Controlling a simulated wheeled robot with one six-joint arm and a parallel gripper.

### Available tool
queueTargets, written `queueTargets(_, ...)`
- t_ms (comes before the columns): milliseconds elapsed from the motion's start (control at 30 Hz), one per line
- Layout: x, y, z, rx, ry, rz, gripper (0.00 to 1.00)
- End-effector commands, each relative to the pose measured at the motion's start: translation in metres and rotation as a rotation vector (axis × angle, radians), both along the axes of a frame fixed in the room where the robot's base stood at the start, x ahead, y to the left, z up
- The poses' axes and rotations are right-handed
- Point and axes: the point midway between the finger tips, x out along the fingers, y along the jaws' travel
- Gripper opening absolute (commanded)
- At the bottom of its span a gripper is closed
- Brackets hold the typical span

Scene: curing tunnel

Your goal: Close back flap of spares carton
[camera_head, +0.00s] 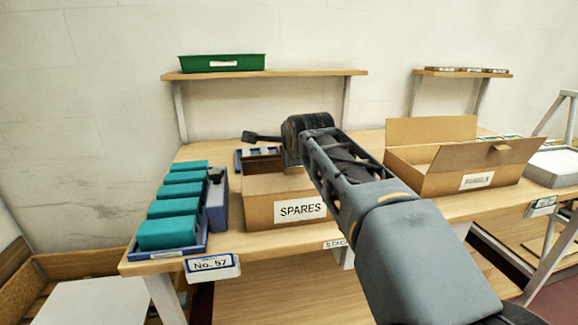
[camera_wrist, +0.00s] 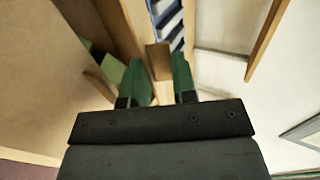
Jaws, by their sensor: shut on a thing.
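The spares carton (camera_head: 262,208) is an open brown box with a SPARES label on its front, standing on the wooden table. Its dark inside and a raised brown panel show at its back left; my arm hides its right and back right parts. My wrist is above the back of the carton, and my fingertips are hidden there. In the wrist view my gripper (camera_wrist: 159,82) has green fingertips, one on each side of a narrow brown cardboard piece, the back flap (camera_wrist: 158,58). My gripper is shut on it.
Left of the carton is a blue tray (camera_head: 193,248) with several teal blocks. To the right stands a larger open carton (camera_head: 432,180) with its back flap up. A shelf (camera_head: 290,74) with a green bin (camera_head: 222,63) hangs above the back of the table.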

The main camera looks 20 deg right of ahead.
Motion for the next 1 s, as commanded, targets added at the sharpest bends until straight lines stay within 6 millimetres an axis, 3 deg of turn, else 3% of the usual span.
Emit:
queueTargets(67,-0.0023,0.0008,-0.0102,-0.008,-0.033,0.0,0.0)
queueTargets(867,-0.0057,0.0033,-0.0093,-0.024,-0.117,0.004,0.0)
queueTargets(900,-0.0057,0.0033,-0.0093,-0.024,-0.117,0.004,0.28)
queueTargets(1000,-0.0057,0.0032,-0.0095,-0.024,-0.117,0.004,0.37)
